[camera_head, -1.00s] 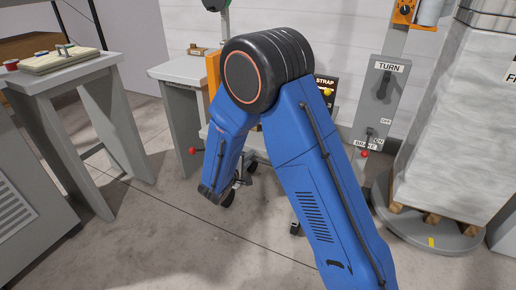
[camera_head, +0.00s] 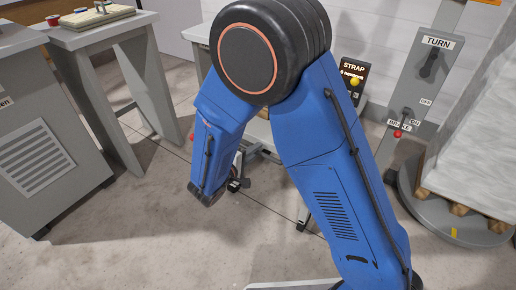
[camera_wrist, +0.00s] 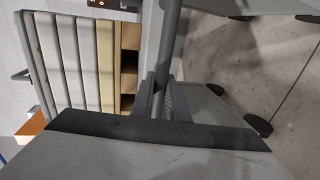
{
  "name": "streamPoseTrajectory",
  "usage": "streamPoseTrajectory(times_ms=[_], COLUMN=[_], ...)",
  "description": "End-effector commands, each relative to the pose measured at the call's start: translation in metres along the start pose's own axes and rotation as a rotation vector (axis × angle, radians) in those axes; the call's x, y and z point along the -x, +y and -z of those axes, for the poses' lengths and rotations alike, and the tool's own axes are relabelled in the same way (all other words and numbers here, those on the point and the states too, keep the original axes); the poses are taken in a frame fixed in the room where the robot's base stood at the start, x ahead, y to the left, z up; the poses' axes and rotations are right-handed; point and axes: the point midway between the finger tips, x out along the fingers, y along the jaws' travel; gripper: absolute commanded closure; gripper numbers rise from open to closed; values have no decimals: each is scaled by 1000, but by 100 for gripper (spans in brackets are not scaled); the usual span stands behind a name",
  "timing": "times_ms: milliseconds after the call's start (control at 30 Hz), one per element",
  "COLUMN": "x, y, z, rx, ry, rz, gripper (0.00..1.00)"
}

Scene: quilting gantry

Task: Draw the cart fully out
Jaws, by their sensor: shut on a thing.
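In the wrist view my gripper (camera_wrist: 163,100) is shut on a grey bar (camera_wrist: 169,42), which appears to be the cart's handle. Grey frame parts and dark casters (camera_wrist: 258,126) show beside it, low over the floor. In the head view the cart is mostly hidden behind my blue arm. Only a bit of its low frame and a dark caster (camera_head: 238,184) show, close to the wall bench. My gripper is hidden in the head view. How far the cart stands out cannot be told.
A grey table (camera_head: 92,38) and a vented grey cabinet (camera_head: 38,160) stand at left. A STRAP sign (camera_head: 352,76), a TURN lever panel (camera_head: 428,75) and a wrapped pallet load (camera_head: 485,130) on a round turntable (camera_head: 455,228) are at right. Concrete floor in front is clear.

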Motion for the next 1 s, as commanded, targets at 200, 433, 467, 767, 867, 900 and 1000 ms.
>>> streamPoseTrajectory(times_ms=[200,433,467,767,867,900,1000], x=[3,3,3,5,12,16,31], y=[-2,-2,-2,-1,-1,-1,-1], z=[0,0,0,0,1,1,1], rx=[3,3,2,1,1,1,1], ry=[4,4,4,3,4,4,5], rz=[4,4,4,2,2,1,1], gripper=[100,68,68,68,68,68,68])
